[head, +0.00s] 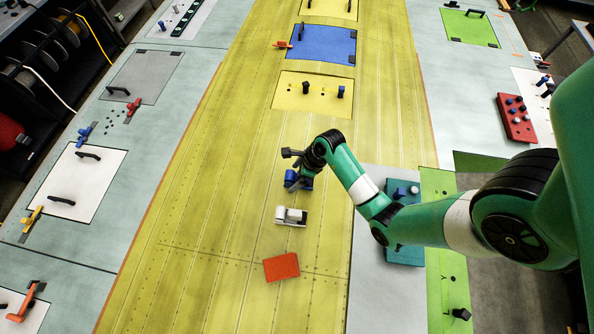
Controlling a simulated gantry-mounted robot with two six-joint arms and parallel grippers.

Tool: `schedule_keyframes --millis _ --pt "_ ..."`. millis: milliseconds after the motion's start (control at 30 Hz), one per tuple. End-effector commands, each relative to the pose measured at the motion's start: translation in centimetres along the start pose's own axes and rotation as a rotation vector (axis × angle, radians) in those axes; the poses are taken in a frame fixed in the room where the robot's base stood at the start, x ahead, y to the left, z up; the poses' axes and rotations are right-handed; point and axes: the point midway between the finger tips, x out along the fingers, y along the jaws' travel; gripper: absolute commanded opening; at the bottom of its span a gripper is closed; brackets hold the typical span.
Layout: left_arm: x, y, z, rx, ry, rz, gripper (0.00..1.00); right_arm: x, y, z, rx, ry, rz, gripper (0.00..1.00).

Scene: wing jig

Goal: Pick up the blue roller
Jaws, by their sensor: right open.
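A blue object (305,183), which looks like the blue roller, is on the yellow wing panel (220,230) near the middle of the head view. My right gripper (290,168) is right over it and hides part of it. The jaws are open, one dark finger reaching out to the left. I cannot tell whether the fingers touch the blue object. My left gripper is out of view.
A white block-like tool (291,216) and an orange-red plate (282,267) lie on the panel below the gripper. A teal tray (404,255) sits partly under my right arm. A yellow plate (300,105) with pegs and a blue plate (315,43) are farther up.

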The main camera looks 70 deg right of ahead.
Motion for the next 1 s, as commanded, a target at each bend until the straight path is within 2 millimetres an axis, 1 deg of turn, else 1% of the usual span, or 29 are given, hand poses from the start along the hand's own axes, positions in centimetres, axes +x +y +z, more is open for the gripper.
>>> schedule_keyframes --millis 33,133,333,367,400,467,500,567,600,667,700,900,1000 --pt "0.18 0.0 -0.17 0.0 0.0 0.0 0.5 0.59 0.06 0.04 -0.001 0.002 0.003 1.0" --pt "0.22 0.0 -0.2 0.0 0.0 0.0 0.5 1.42 0.03 0.03 -0.001 0.001 0.001 1.0" --pt "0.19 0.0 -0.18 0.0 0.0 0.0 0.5 1.56 -0.02 0.06 -0.001 -0.002 -0.001 1.0" --pt "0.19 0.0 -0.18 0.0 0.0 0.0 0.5 1.55 -0.02 0.06 -0.001 -0.002 -0.001 0.96" --pt "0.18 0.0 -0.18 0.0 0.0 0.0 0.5 1.55 -0.01 0.06 -0.001 -0.002 -0.001 0.89" --pt "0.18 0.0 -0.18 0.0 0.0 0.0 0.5 1.54 -0.01 0.06 -0.001 -0.002 -0.001 0.78" --pt "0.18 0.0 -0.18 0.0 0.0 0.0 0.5 1.54 -0.01 0.06 -0.001 -0.002 -0.001 0.71" --pt "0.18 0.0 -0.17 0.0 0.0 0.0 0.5 1.53 -0.01 0.07 -0.001 -0.002 -0.001 0.6" --pt "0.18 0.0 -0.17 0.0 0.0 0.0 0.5 1.53 -0.01 0.07 -0.001 -0.002 -0.001 0.53" --pt "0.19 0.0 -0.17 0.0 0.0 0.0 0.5 1.53 -0.01 0.06 -0.001 -0.002 -0.001 0.42" --pt "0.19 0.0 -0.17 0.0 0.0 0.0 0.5 1.52 -0.01 0.07 -0.001 -0.002 -0.001 0.35" --pt "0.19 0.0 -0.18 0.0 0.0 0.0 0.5 1.51 -0.01 0.07 -0.001 -0.002 -0.001 0.0" --pt "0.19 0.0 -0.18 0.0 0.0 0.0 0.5 1.49 -0.03 0.11 -0.001 -0.003 -0.001 0.0"
